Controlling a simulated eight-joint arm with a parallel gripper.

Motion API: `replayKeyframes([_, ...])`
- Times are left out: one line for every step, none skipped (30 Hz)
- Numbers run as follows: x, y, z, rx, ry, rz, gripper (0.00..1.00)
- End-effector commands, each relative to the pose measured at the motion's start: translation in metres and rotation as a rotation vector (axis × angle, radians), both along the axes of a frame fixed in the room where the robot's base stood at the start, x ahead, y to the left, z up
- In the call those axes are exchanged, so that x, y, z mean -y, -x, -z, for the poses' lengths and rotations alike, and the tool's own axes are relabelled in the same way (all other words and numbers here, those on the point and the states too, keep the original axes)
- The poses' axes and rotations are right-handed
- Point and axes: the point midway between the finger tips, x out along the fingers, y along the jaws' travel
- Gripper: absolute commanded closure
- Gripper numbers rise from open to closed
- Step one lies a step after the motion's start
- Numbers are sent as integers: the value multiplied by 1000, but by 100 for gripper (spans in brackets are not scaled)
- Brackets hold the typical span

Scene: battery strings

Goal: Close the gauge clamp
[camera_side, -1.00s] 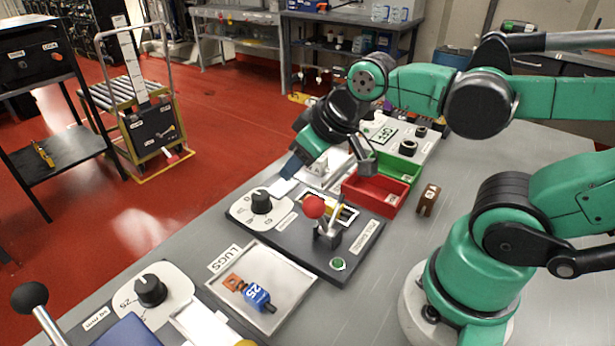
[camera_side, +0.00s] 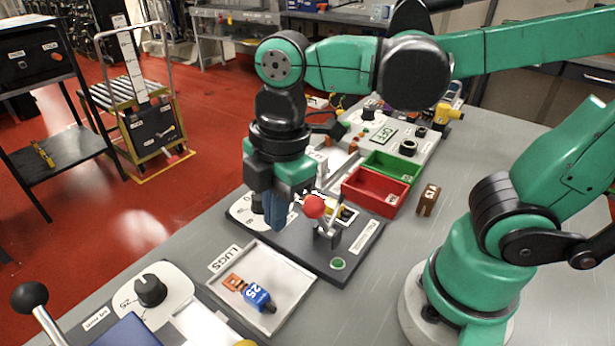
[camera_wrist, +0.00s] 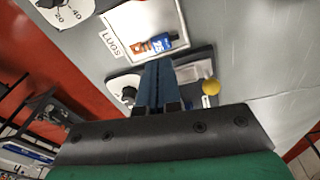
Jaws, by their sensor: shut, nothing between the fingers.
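The gauge clamp (camera_side: 328,236) is a small metal bracket on the dark pull-gauge board (camera_side: 300,250). Its lever ends in a red ball (camera_side: 313,206), raised above the board at the bracket's upper left. My gripper (camera_side: 275,226) points down with blue fingers shut and empty, just left of the red ball in the side view. I cannot tell whether they touch. The fingers (camera_wrist: 157,66) also show in the wrist view, hiding part of the board. A yellow-looking ball (camera_wrist: 210,87) is right of them there; I cannot tell whether it is the lever's knob.
A gauge dial (camera_side: 257,203) is partly behind my gripper. The lug tray (camera_side: 290,280) in front holds a blue and orange lug (camera_side: 255,295). Red (camera_side: 365,198) and green (camera_side: 400,165) bins stand behind, and a brown block (camera_side: 428,200) to the right. A green button (camera_side: 338,264) is near the board's front.

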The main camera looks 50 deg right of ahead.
Motion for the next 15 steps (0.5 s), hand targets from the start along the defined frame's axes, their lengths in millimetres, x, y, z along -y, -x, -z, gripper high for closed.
replayKeyframes([-1, 0, 8, 0, 0, 0, 100])
replayKeyframes([-1, 0, 13, 0, 0, 0, 100])
replayKeyframes([-2, -1, 19, 1, 0, 0, 100])
replayKeyframes([-2, -2, 23, 1, 0, 0, 100])
replayKeyframes([-3, -2, 27, 1, 0, 1, 100])
replayKeyframes([-3, -2, 32, 1, 0, 1, 100])
replayKeyframes([-3, -2, 36, 1, 0, 1, 100])
replayKeyframes([1, -1, 36, 2, 0, 5, 100])
replayKeyframes([9, 0, 33, 1, 0, 9, 100])
replayKeyframes([13, 1, 32, 1, 0, 8, 100])
replayKeyframes([17, 2, 31, 0, 0, 8, 100])
replayKeyframes([21, 3, 29, 0, 0, 8, 100])
replayKeyframes([24, 4, 29, 0, 0, 8, 100])
replayKeyframes([27, 4, 28, 0, 0, 7, 100])
replayKeyframes([30, 5, 27, 0, 0, 6, 100])
